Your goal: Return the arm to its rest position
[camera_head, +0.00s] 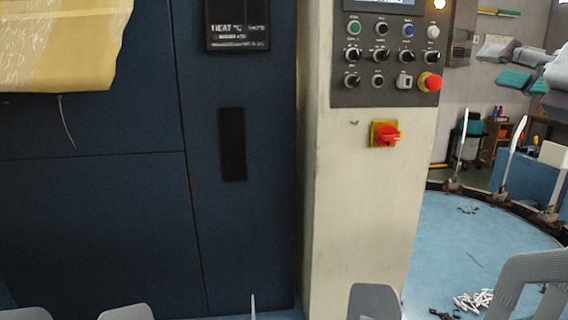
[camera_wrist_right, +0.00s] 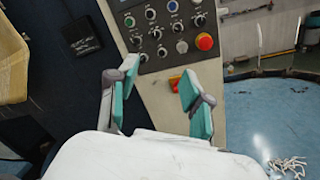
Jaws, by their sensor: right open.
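My right gripper (camera_wrist_right: 158,78) shows in the right wrist view with its two teal-padded fingers spread wide apart. Nothing is between the fingers. It faces the pale machine column and its control panel (camera_wrist_right: 170,25), with no contact to be seen.
The control panel also shows in the head view (camera_head: 390,52), above a red switch (camera_head: 385,135) on the pale column (camera_head: 358,215). Dark blue cabinet doors (camera_head: 90,215) stand left. Upright pale boards (camera_head: 514,146) rim a blue round surface (camera_head: 455,235), with loose white pieces (camera_head: 473,299) on it.

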